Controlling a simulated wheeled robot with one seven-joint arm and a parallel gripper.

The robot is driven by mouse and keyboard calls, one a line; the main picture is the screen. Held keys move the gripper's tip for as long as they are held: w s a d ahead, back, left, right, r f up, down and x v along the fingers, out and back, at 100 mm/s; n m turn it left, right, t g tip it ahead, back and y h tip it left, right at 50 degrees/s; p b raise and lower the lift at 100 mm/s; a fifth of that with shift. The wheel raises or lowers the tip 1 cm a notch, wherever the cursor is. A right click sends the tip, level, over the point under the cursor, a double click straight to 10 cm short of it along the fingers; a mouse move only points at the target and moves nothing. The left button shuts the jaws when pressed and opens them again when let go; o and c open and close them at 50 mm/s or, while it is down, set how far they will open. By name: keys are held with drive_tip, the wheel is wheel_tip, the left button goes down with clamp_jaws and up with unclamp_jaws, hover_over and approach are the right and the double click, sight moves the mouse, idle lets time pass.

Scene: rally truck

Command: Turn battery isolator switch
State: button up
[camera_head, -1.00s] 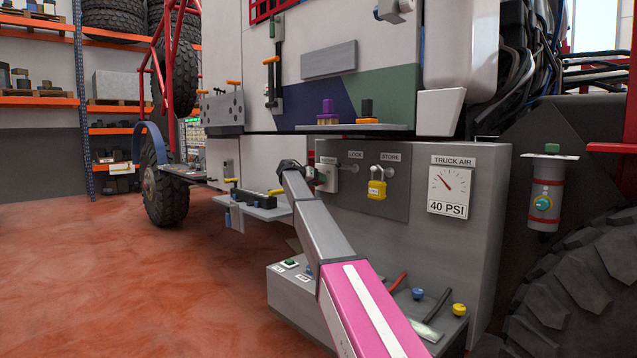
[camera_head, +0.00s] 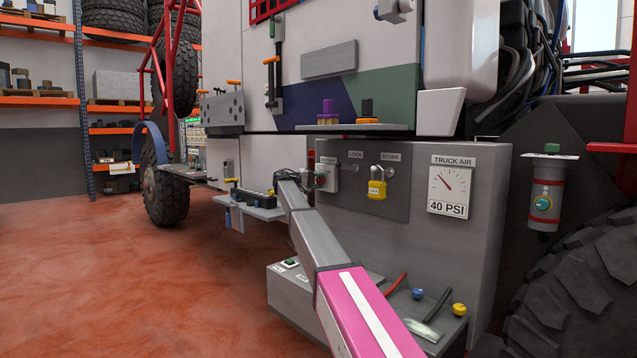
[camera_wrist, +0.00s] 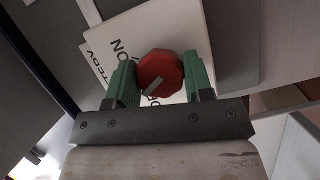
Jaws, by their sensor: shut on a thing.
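The battery isolator switch is a red faceted knob (camera_wrist: 160,72) with a pale bar mark across its face, set on a white label plate (camera_wrist: 185,25). In the wrist view, the green fingers of my gripper (camera_wrist: 159,79) are on either side of the knob and shut on it. The plate's black lettering is partly covered by the knob and fingers, and it appears rotated in this view. In the head view, the switch plate (camera_head: 329,172) is on the grey truck panel, with my gripper (camera_head: 307,181) at its left side. Its fingertips are too small to make out there.
Right of the switch, a yellow padlock (camera_head: 377,189) hangs on the same panel, beside a truck air gauge (camera_head: 449,187). A shelf with a black part (camera_head: 255,198) sits close left of my wrist. A grey box (camera_head: 290,280) lies below my arm.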

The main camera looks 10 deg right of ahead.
drive_tip(key=n+h, duration=0.1)
drive_tip(key=n, duration=0.3)
drive_tip(key=shift+f+n+h, duration=0.1)
drive_tip(key=shift+n+h, duration=0.2)
drive_tip(key=shift+h, duration=0.1)
idle(0.5)
drive_tip(key=o, duration=0.9)
drive_tip(key=v, duration=1.1)
drive_tip(key=shift+s+d+f, duration=0.1)
drive_tip(key=shift+f, duration=0.05)
